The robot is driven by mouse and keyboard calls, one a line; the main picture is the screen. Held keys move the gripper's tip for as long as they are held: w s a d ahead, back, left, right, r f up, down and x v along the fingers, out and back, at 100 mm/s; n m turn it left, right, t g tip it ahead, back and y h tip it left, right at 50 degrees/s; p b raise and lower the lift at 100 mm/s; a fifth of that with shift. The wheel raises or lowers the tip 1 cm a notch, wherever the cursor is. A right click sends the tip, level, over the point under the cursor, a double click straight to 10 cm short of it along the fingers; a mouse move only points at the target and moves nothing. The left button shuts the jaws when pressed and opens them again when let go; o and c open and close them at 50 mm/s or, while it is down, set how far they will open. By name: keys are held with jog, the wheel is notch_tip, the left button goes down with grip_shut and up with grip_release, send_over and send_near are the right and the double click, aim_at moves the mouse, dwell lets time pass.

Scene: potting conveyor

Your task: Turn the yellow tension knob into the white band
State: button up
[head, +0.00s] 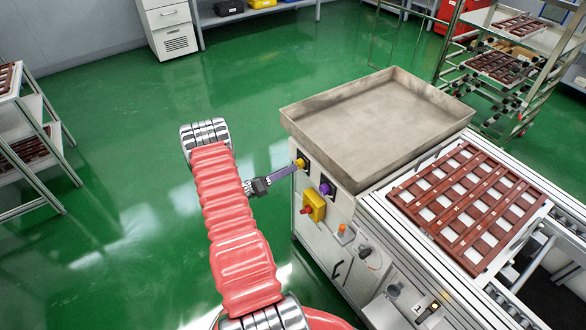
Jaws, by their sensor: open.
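The yellow tension knob (300,163) sits on a dark plate near the top left of the machine's white side panel (340,253). My gripper (292,169) reaches in from the left, with its fingertips right at the knob. The fingers are open; whether they touch the knob or straddle it is too small to tell. The white band and the knob's pointer cannot be made out at this size.
A purple knob (326,188) and a yellow box with a red button (314,205) sit close below and to the right. The metal hopper tray (375,105) overhangs above. A brown slotted tray (468,205) lies on the conveyor. Green floor (110,180) is clear to the left.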

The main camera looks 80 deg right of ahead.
aim_at(298, 165)
jog(key=shift+x, duration=1.75)
jog(key=shift+c, duration=0.3)
jog(key=c, duration=0.9)
jog(key=shift+a, duration=0.15)
jog(key=shift+c, duration=0.5)
